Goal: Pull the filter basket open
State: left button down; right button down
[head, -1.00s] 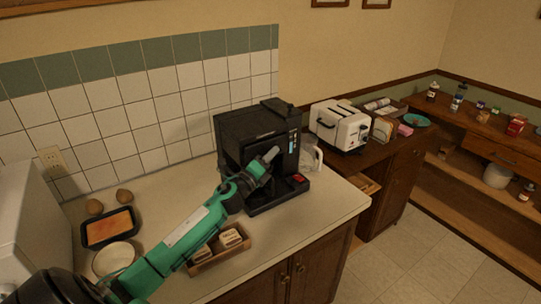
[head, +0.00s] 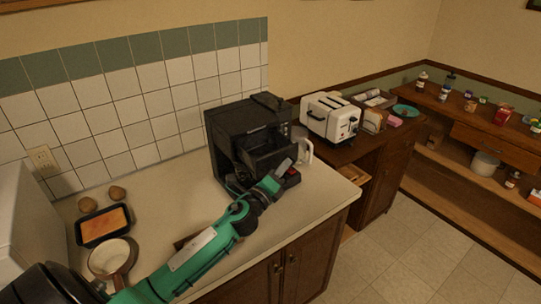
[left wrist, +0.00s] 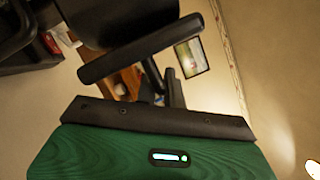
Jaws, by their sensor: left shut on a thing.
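The black coffee machine (head: 232,142) stands on the counter against the tiled wall. Its filter basket (head: 268,158), a dark open-topped box, juts out from the front of the machine. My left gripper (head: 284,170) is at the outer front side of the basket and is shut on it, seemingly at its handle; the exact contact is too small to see. In the left wrist view, a dark bar (left wrist: 140,50) crosses just in front of the gripper, with dark bulk behind it. My right gripper is not in view.
A glass jug (head: 304,150) and a white toaster (head: 329,117) stand to the machine's right. A small pan (head: 110,256), a black tray (head: 80,228) and two brown round items lie at left. My left arm crosses the counter's front edge; bare counter lies left of the machine.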

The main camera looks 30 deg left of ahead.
pick_arm(q)
jog(key=shift+s+d, duration=0.25)
jog(key=shift+d, duration=0.25)
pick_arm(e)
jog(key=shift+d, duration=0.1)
pick_arm(q)
jog(key=c, duration=1.8)
grip_release()
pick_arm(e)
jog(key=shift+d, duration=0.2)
